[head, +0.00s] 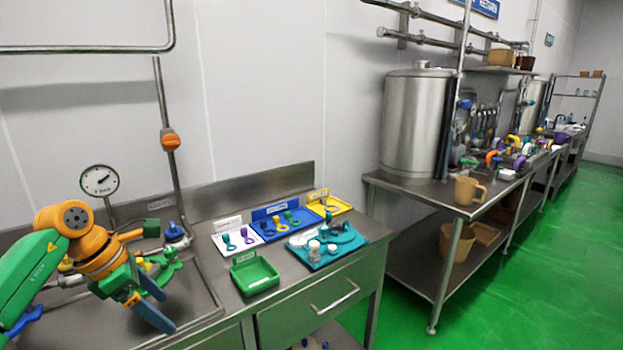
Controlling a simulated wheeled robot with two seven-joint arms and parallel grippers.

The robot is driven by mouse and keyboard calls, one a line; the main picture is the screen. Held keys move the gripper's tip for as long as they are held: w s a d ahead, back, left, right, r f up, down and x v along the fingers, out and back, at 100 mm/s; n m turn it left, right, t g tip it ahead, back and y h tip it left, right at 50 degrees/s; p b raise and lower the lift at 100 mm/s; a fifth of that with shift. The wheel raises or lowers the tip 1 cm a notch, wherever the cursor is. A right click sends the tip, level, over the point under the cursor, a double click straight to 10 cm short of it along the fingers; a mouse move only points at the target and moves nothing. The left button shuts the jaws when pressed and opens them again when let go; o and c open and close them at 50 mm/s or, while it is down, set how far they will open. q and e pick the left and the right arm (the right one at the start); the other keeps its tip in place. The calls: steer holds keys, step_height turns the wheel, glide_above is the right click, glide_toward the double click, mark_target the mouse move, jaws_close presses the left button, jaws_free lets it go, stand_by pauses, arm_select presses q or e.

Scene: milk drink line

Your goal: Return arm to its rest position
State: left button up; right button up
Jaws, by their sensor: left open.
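My left arm comes in from the left in the head view, with green and orange links. My left gripper (152,300) has two blue fingers spread apart with nothing between them. It hangs over the sunken steel basin at the left end of the counter, pointing down and to the right. It is apart from the green tray (255,276) to its right. The arm hides part of the basin and of the green valve fitting (165,267) behind it. My right gripper is not in view.
White, blue (262,213) and yellow (347,204) trays with small ringed parts line the counter's back. A teal tray (302,262) holds bottles and a fixture. A gauge (99,181) and pipes rise near the arm. A second steel table with a tank (415,125) stands right; green floor lies open.

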arm_select(q)
steer(key=w+d+f+n+t+h, duration=0.2)
steer(key=d+f+n+h, duration=0.25)
steer(key=d, duration=0.35)
steer(key=w+d+f+n+t+h, duration=0.2)
steer(key=d+f+n+h, duration=0.3)
steer(key=d, duration=0.4)
step_height(320, 180, down, 12)
steer(key=a+f+n+t+y, duration=0.15)
steer(key=n+t+y, duration=0.3)
steer(key=n, duration=0.85)
steer(key=s+a+f+n+g+y, duration=0.2)
steer(key=s+a+f+n+y, duration=0.2)
steer(key=s+f+n, duration=0.45)
steer(key=s+a+f+n+g+y, duration=0.1)
steer(key=s+a+f+n+y, duration=0.2)
steer(key=s+f+n, duration=0.6)
steer(key=s+f+n+g, duration=0.2)
steer(key=s+f, duration=0.3)
steer(key=s, duration=0.8)
steer(key=s+f+n+g+y, duration=0.1)
steer(key=s+f+g, duration=0.4)
steer(key=s, duration=0.8)
steer(key=shift+s+f+n+y, duration=0.2)
steer(key=shift+s+n+y, duration=0.1)
steer(key=shift+n, duration=0.4)
steer(key=shift+a, duration=0.1)
